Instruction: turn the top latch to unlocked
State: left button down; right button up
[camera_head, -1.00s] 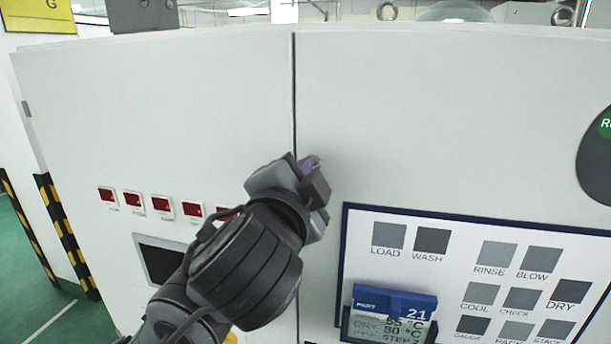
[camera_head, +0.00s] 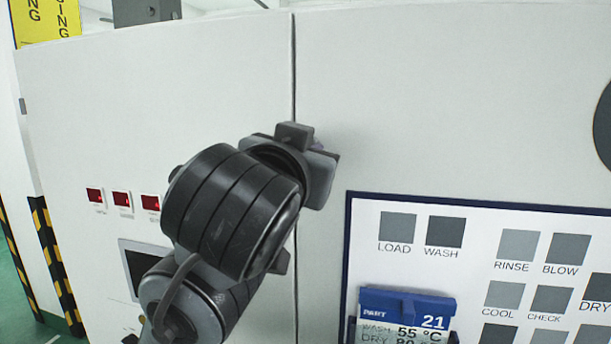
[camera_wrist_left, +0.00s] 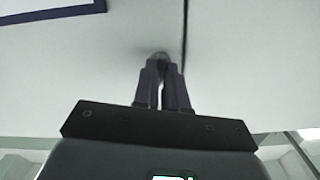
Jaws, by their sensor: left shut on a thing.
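My left gripper (camera_head: 318,150) is at the cabinet front, just right of the vertical door seam (camera_head: 294,70). Its own body hides most of the top latch in the head view, so I cannot read the latch's angle there. In the left wrist view the two dark fingers (camera_wrist_left: 164,75) are close together, shut on the small dark latch (camera_wrist_left: 161,56) beside the seam (camera_wrist_left: 185,30). Only the latch's end shows past the fingertips. My right gripper is in neither view.
A blue-framed panel (camera_head: 470,215) of grey labelled squares is at the lower right, with a blue-topped card (camera_head: 405,303) marked 21 in front. Red-lit switches (camera_head: 122,198) and a dark screen (camera_head: 130,270) are at the left. The cabinet front above the gripper is bare.

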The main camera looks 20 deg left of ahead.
pick_arm(q)
jog(key=n+b, duration=0.2)
jog(key=shift+n, duration=0.3)
dwell(0.4)
jog(key=c, duration=1.2)
grip_release()
jog(key=shift+s, duration=0.1)
